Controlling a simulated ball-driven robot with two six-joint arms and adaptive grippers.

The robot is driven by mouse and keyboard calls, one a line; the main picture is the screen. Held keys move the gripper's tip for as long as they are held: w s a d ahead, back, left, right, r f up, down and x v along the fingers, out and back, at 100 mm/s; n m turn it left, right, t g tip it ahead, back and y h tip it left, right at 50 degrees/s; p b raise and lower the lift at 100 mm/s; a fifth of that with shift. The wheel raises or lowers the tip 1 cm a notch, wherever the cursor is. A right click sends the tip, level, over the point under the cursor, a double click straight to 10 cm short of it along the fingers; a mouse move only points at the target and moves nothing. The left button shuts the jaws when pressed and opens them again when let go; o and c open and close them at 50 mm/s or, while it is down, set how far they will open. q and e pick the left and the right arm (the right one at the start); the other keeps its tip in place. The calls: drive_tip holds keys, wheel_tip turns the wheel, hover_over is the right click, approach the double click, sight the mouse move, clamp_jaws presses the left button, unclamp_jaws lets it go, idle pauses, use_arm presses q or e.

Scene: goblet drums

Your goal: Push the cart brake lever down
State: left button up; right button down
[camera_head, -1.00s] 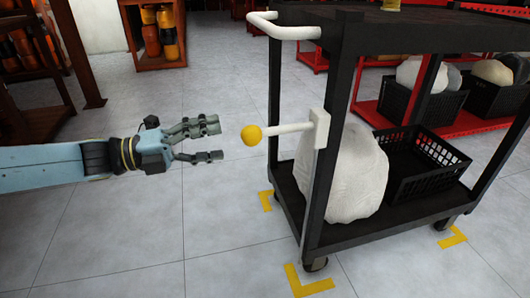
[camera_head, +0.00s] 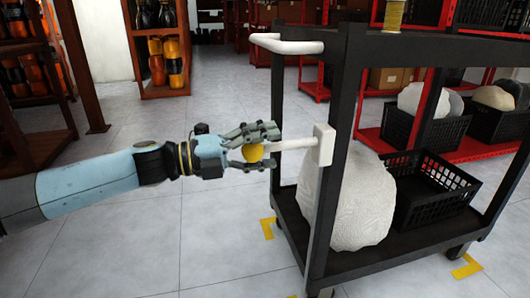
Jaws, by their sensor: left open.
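The brake lever (camera_head: 296,145) is a white bar that sticks out to the left, about level, from a white plate (camera_head: 324,145) on the near left post of the black cart (camera_head: 375,256). Its yellow knob (camera_head: 253,153) sits at the lever's left end. My left gripper (camera_head: 262,148) is open around the knob, one finger set above it and one below. The fingers hide parts of the knob; I cannot tell whether they touch it. My right gripper is out of view.
Wooden shelves with drums (camera_head: 157,62) stand at the back left. The tiled floor between is clear.

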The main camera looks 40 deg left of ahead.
use_arm(q)
drive_tip(key=shift+c, duration=0.3)
clamp_jaws()
idle(0.3)
